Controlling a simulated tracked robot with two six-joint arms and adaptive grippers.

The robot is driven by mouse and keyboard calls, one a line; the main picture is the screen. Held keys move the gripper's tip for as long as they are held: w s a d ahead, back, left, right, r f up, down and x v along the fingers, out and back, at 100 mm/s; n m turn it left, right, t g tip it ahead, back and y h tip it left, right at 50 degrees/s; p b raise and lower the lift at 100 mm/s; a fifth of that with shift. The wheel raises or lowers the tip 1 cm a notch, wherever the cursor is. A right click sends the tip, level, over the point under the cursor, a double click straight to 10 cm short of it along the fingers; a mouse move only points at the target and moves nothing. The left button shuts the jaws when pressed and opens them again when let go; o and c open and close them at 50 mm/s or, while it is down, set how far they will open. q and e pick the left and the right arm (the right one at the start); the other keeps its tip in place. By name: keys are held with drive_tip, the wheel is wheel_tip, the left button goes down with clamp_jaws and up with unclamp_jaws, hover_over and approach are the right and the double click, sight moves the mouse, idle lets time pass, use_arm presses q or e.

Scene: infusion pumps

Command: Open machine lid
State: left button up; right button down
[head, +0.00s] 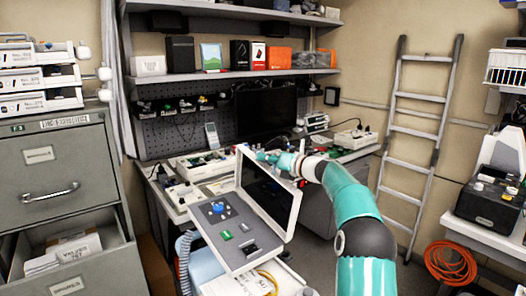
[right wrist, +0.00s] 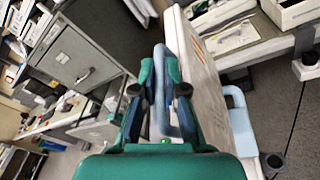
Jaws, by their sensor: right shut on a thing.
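The machine (head: 227,233) stands in the middle of the head view, with a grey panel carrying a blue knob and green parts. Its white-framed lid (head: 294,213) with a dark screen stands raised, steeply tilted, along the panel's right side. My right gripper (head: 268,157) is at the upper edge of the lid. In the right wrist view the right gripper (right wrist: 165,95) is shut on a grey-blue lid handle (right wrist: 163,70), which runs between the two fingers. The white lid (right wrist: 207,85) lies just right of the fingers there. My left gripper is not in view.
A workbench (head: 180,208) with electronics and a monitor (head: 266,113) is behind the machine. A filing cabinet (head: 60,165) with an open lower drawer stands left. A ladder (head: 418,140) leans on the right wall, with an orange cable coil (head: 450,262) near it.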

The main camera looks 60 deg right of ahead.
drive_tip(key=shift+s+d+f, duration=0.1)
drive_tip(key=shift+s+d, duration=0.05)
drive_tip(key=shift+d, duration=0.1)
drive_tip(key=c, duration=1.5)
unclamp_jaws()
drive_tip(key=shift+s, duration=0.1)
drive_tip(key=s+a+r, duration=0.1)
drive_tip(key=s+a, duration=0.1)
drive_tip(key=s, duration=0.9)
drive_tip(key=shift+s, duration=0.35)
